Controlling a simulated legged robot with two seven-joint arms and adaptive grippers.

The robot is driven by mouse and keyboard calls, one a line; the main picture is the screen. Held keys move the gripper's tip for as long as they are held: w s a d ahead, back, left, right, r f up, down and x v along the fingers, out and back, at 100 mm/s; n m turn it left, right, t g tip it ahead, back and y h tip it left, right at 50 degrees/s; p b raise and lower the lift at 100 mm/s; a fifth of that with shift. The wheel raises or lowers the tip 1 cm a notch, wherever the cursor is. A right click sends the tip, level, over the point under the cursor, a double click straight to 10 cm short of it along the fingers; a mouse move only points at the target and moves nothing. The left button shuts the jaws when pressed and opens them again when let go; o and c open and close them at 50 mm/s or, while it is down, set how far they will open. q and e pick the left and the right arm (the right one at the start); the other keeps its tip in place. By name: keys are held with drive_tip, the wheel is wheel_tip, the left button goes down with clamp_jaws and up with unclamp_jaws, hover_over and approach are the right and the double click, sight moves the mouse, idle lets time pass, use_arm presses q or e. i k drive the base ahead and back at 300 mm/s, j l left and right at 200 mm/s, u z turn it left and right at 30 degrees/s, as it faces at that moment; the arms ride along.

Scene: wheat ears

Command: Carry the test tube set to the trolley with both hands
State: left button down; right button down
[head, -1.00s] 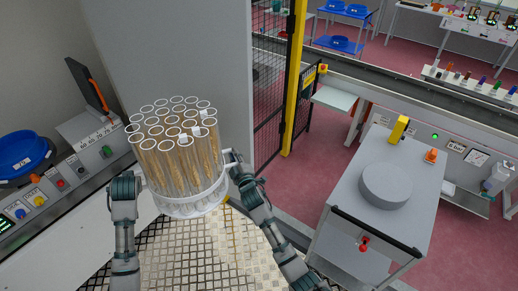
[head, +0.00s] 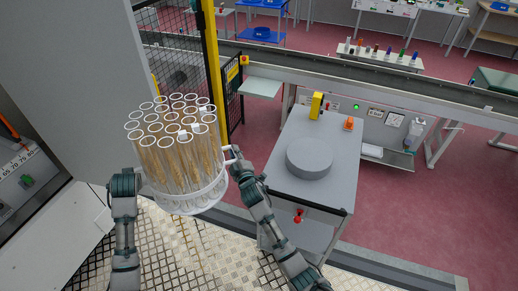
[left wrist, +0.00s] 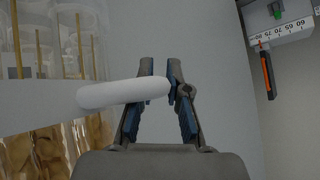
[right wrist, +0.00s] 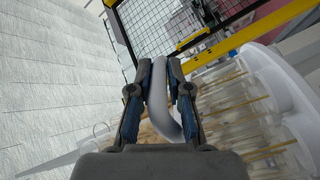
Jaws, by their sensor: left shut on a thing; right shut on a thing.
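The test tube set (head: 180,155) is a round white rack full of clear tubes with wheat ears inside. It is held upright in front of me, above the metal floor plate. My left gripper (left wrist: 160,85) is shut on the rack's white handle (left wrist: 110,93) at its left side. My right gripper (right wrist: 160,85) is shut on the other handle (right wrist: 161,105) at its right side; this gripper also shows in the head view (head: 236,160). The trolley (head: 335,150) is a grey table to the right, apart from the set. A grey round disc (head: 309,158) sits on its top.
A yellow block (head: 316,105) and an orange object (head: 348,124) stand at the trolley's far edge. A yellow post (head: 211,70) and mesh fence rise behind the set. A grey panel (head: 70,75) is at the left. Red floor lies right of the trolley.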

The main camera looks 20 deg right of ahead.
sight(312, 154)
drive_tip(key=i+z, duration=0.3)
drive_tip(key=z, duration=0.15)
drive_tip(key=i+j+z, duration=0.2)
drive_tip(key=z, duration=0.3)
drive_tip(key=i+j+z, duration=0.25)
drive_tip(key=z, duration=0.2)
drive_tip(key=i+j+z, duration=0.25)
drive_tip(key=j+z, duration=0.2)
drive_tip(key=l, duration=0.1)
